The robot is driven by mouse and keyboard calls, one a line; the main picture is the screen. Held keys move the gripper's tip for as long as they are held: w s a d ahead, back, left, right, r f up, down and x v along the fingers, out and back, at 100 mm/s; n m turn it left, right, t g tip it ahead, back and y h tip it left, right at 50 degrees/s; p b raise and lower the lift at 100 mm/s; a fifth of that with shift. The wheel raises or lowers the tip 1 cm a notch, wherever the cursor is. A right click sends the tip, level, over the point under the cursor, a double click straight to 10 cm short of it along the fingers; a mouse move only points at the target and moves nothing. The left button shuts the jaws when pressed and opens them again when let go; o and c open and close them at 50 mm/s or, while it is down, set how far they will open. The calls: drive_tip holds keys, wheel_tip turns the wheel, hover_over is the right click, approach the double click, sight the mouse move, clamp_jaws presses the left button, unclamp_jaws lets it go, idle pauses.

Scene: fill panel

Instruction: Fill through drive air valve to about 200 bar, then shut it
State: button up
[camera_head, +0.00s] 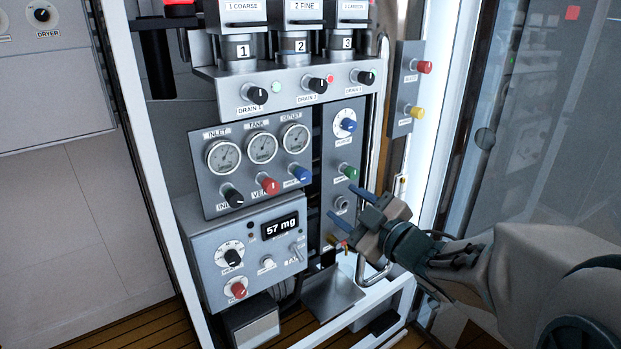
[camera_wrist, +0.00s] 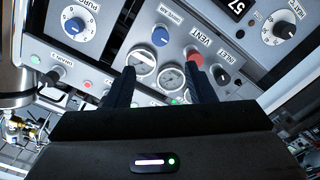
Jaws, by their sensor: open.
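On the grey panel are three gauges, INLET (camera_head: 224,157), TANK (camera_head: 261,148) and a third (camera_head: 295,138); their needles are too small to read. My gripper (camera_head: 341,200) is open and empty, in front of that strip. In the wrist view its fingers (camera_wrist: 158,68) point toward the blue knob (camera_wrist: 160,36), apart from it.
A metal tray (camera_head: 333,290) is under the gripper. Drain knobs (camera_head: 318,85) line a ledge above. Red (camera_head: 424,67) and yellow (camera_head: 416,112) knobs are on the right post. A curved pipe stands beside the strip.

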sight(307, 176)
drive_tip(key=w+a+n+b, duration=0.1)
drive_tip(key=w+a+n, duration=0.1)
drive_tip(key=n, duration=0.6)
drive_tip(key=w+a+n+b, duration=0.1)
drive_tip(key=w+a+n, duration=0.2)
drive_tip(key=n, duration=0.6)
drive_tip(key=w+a+n+y+b, duration=0.1)
drive_tip(key=w+a+n, duration=0.1)
drive_tip(key=w+n, duration=0.3)
drive_tip(key=shift+w+a+n+b, duration=0.2)
drive_tip(key=shift+n, duration=0.9)
drive_tip(key=shift+w+a+n+b, duration=0.15)
drive_tip(key=shift+w+n, duration=0.05)
drive_tip(key=shift+n, duration=0.9)
drive_tip(key=c, duration=1)
